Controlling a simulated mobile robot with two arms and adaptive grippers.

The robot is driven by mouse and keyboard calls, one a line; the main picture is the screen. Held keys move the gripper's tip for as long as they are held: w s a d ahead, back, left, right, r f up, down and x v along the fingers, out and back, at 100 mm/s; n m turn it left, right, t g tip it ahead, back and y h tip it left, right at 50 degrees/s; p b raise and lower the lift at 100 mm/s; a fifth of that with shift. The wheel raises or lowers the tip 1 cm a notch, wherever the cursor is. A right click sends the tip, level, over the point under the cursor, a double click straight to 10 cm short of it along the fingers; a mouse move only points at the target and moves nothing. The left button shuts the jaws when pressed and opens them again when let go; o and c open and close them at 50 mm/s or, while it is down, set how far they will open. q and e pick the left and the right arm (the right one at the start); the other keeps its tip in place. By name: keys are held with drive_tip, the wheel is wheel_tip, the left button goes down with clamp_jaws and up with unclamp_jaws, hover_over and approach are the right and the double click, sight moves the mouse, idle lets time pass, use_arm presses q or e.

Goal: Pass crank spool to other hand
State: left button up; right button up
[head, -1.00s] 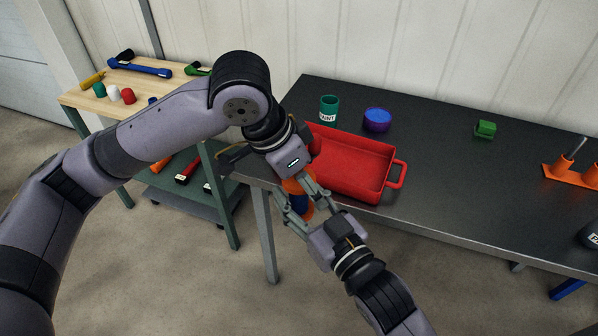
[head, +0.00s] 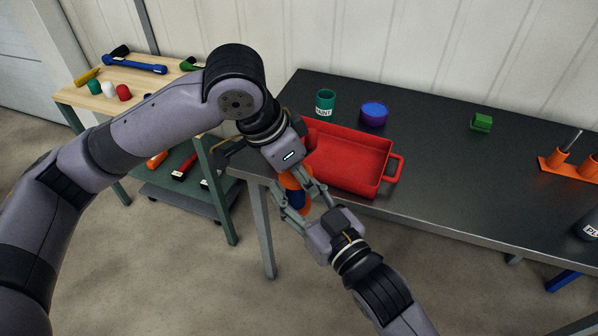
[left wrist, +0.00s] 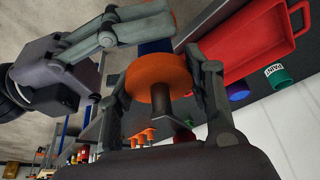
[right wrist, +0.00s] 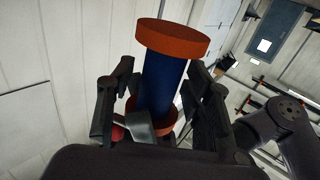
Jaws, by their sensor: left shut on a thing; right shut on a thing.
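The crank spool (head: 297,190) has orange end discs and a blue middle. In the head view it hangs in front of the dark table's near left corner, partly hidden by both grippers. My right gripper (head: 292,203) is shut on its blue middle, which shows between the fingers in the right wrist view (right wrist: 162,82). My left gripper (left wrist: 165,88) is shut on the upper orange end; in the left wrist view its fingers stand on both sides of the orange disc (left wrist: 160,80) and a grey crank part sticks out toward the palm.
A red tray (head: 345,165) lies on the dark table (head: 440,150) close behind the grippers. A green paint can (head: 325,104), a blue round tub (head: 374,113), a green block (head: 481,122) and an orange holder (head: 566,166) stand farther back and right. A wooden-top bench (head: 150,90) stands left.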

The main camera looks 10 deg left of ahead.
drive_tip(key=o, duration=1.3)
drive_tip(key=shift+o, duration=0.2)
drive_tip(key=v, duration=1.2)
drive_tip(key=w+d+f+m+g+h, duration=0.1)
drive_tip(key=w+d+f+h, duration=0.2)
drive_tip(key=f, duration=0.8)
drive_tip(key=w+d+f+m+g+h, duration=0.1)
drive_tip(key=w+d+f+h, duration=0.15)
drive_tip(key=f, duration=0.85)
drive_tip(key=s+d+f+m+g+h, duration=0.15)
drive_tip(key=d+f, duration=0.25)
drive_tip(key=f, duration=0.6)
drive_tip(key=s+d+f+g+h, duration=0.2)
drive_tip(key=s+d+f, duration=0.15)
drive_tip(key=f, duration=0.75)
drive_tip(key=s+d+f+g+h, duration=0.1)
drive_tip(key=s+d+f+g, duration=0.15)
drive_tip(key=s+f, duration=0.3)
drive_tip(key=s+d+f+g, duration=0.1)
drive_tip(key=s+d+f, duration=0.35)
drive_tip(key=f, duration=0.25)
drive_tip(key=s+f+m+g, duration=0.1)
drive_tip(key=s+f, duration=0.3)
drive_tip(key=s, duration=0.5)
drive_tip(key=s+f+m+g+h, duration=0.1)
drive_tip(key=s+f+g, duration=0.2)
drive_tip(key=s, duration=0.6)
drive_tip(key=shift+s+d+f, duration=0.3)
drive_tip(key=shift+d+f, duration=0.15)
drive_tip(key=shift+f, duration=0.25)
